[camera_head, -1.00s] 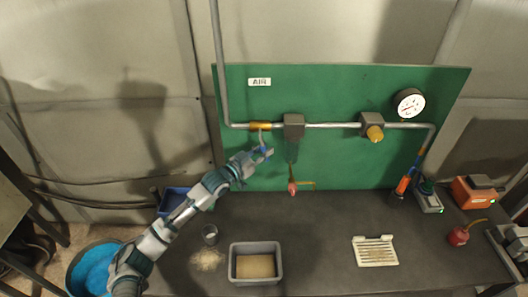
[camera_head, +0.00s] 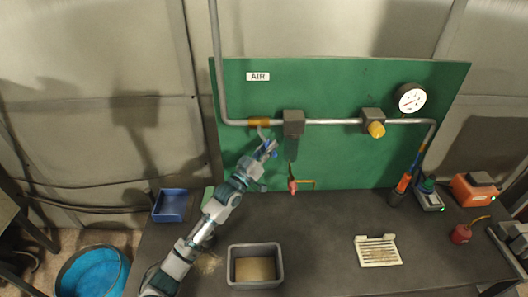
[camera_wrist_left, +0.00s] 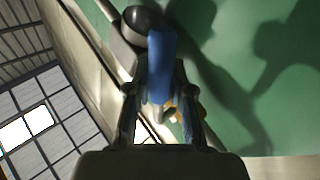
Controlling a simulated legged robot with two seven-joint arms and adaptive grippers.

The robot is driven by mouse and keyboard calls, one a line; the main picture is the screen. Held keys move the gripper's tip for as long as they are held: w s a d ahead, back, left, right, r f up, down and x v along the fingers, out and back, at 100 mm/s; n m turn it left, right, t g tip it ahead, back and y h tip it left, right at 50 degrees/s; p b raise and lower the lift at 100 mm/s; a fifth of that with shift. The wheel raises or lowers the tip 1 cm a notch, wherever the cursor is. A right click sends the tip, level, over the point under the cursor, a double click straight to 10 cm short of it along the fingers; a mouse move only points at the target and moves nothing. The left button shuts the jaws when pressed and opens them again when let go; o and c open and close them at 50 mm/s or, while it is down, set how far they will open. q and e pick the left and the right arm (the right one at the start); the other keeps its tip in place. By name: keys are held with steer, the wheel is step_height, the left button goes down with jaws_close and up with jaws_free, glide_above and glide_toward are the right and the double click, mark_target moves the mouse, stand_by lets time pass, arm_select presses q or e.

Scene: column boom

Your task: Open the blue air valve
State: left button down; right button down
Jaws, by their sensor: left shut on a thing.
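The blue valve handle (camera_wrist_left: 161,62) stands large between my left fingers in the wrist view. In the head view only a small blue part of it (camera_head: 271,149) shows, below the brass valve body (camera_head: 259,122) on the grey pipe at the panel's left. My left gripper (camera_head: 269,150) is shut on the handle, and its two fingers (camera_wrist_left: 160,100) flank it in the wrist view. The handle's exact angle is hard to tell, as the gripper covers part of it. My right gripper is not in view.
The green panel (camera_head: 340,90) carries a grey box (camera_head: 293,123) just right of the valve, a yellow knob (camera_head: 376,130) and a gauge (camera_head: 411,99). A red-tipped part (camera_head: 292,187) hangs close by. A grey bin (camera_head: 254,280) and blue tray (camera_head: 171,205) are on the bench.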

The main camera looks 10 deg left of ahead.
arm_select(q)
steer(key=shift+w+d+r+n+t+b, duration=0.1)
steer(key=shift+d+r+n+t+b, duration=0.2)
steer(key=shift+n+t, duration=0.4)
steer(key=c, duration=1.3)
jaws_free()
steer(key=shift+o, duration=1.4)
steer(key=shift+w+d+f, duration=0.1)
steer(key=shift+w, duration=0.05)
steer(key=shift+w+d, duration=0.1)
steer(key=v, duration=1.2)
